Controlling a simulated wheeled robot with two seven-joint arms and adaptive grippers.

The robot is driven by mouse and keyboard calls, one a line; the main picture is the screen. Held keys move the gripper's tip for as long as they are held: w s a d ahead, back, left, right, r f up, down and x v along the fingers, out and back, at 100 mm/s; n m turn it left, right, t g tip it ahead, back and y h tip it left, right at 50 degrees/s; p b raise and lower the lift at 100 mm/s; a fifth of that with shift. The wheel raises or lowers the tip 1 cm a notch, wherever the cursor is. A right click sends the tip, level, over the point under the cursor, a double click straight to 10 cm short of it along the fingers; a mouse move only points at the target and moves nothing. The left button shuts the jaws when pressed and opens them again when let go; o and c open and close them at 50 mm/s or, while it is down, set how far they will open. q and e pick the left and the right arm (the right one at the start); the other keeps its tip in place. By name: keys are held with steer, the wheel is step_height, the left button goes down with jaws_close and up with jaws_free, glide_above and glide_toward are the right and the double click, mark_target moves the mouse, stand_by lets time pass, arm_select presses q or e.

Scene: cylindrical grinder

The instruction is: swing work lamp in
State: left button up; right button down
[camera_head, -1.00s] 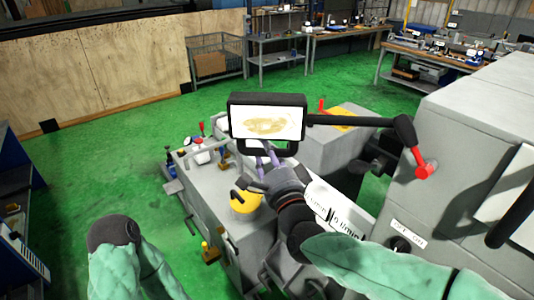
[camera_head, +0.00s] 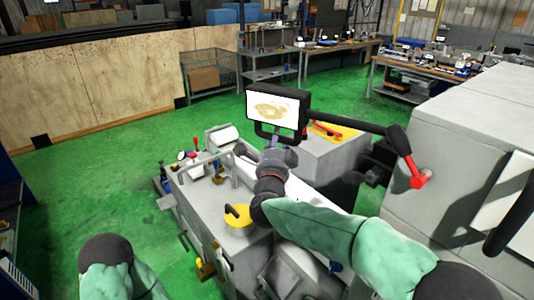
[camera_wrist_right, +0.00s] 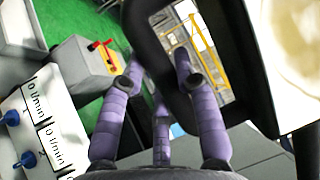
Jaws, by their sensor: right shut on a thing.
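The work lamp has a dark rectangular head (camera_head: 277,112) with a bright, stained face, on a black arm (camera_head: 345,124) running to a red-tipped joint (camera_head: 416,181) on the grey housing at right. A black loop handle hangs below the head; it also shows in the right wrist view (camera_wrist_right: 150,45). My right gripper (camera_head: 274,146) is shut on this handle, with its purple fingers around the bar in the right wrist view (camera_wrist_right: 163,85). The exact finger contact is partly hidden. My left arm shows at lower left, but its gripper is out of view.
The grey grinder bed (camera_head: 215,195) lies below the lamp, with a yellow-topped part (camera_head: 238,215) near my right arm. The large grey housing (camera_head: 465,150) stands at right. Green floor (camera_head: 100,170) is open at left; workbenches stand behind.

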steer(key=w+d+m+g+h, duration=0.2)
steer(key=w+d+m+h, duration=0.2)
steer(key=w+d+h, duration=0.3)
steer(key=shift+w+d+m+g, duration=0.4)
steer(key=shift+d, duration=0.15)
steer(key=c, duration=1.2)
jaws_free()
steer(key=shift+r, duration=0.1)
steer(key=shift+c, duration=0.2)
steer(key=o, duration=0.3)
steer(key=shift+w+d, duration=0.1)
steer(key=shift+o, duration=0.2)
steer(key=v, duration=1.2)
steer(key=shift+f, duration=0.25)
